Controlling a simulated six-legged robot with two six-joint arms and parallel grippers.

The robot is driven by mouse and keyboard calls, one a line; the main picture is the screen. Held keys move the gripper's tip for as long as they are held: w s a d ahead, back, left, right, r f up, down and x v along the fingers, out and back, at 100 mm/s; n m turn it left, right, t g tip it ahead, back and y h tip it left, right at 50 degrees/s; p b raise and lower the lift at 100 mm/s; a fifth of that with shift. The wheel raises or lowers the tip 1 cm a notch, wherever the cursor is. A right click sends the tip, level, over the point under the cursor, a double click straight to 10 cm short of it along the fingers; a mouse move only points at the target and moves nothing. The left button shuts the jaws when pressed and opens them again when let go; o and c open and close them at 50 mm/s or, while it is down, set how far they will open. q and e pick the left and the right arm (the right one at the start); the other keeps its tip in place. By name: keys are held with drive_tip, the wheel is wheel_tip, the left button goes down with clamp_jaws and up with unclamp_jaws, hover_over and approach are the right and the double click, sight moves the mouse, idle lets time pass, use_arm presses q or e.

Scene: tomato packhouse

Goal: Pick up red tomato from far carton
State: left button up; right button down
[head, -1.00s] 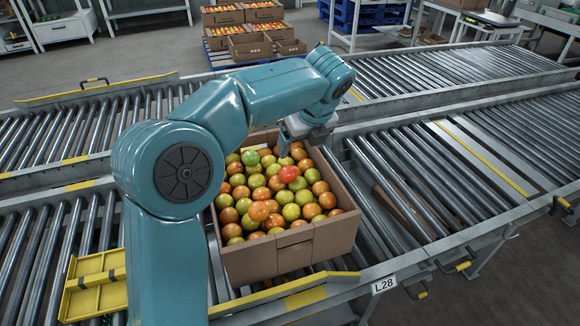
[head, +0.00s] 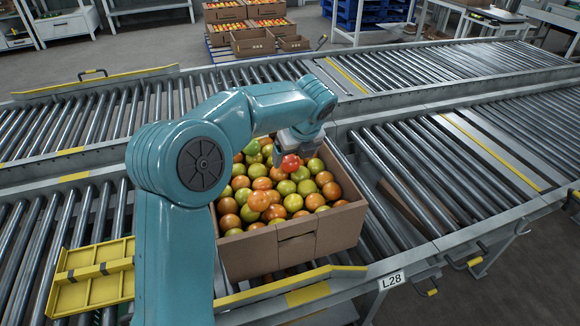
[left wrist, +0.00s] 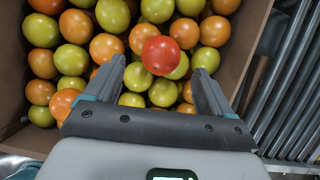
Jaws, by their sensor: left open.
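A bright red tomato (head: 290,163) lies on top of the green and orange tomatoes in a brown carton (head: 318,247) on the near conveyor. It also shows in the left wrist view (left wrist: 161,55), near the middle of the heap. My left gripper (head: 296,150) is over the far part of the carton, just above the red tomato. In the left wrist view my left gripper (left wrist: 158,68) is open and empty, with the red tomato between and slightly beyond its fingertips. I cannot tell the exact height gap. My right gripper is not in view.
Carton walls stand close around the heap. A yellow bracket (head: 92,277) is at the left, and a yellow-edged rail (head: 290,287) runs in front. More filled cartons (head: 252,40) are stacked far behind.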

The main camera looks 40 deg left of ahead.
sight(292, 159)
use_arm(q)
drive_tip(key=b+x, duration=0.1)
drive_tip(key=x, duration=0.3)
drive_tip(key=shift+a, duration=0.15)
drive_tip(key=shift+r, duration=0.15)
drive_tip(key=c, duration=0.8)
drive_tip(key=shift+c, duration=0.2)
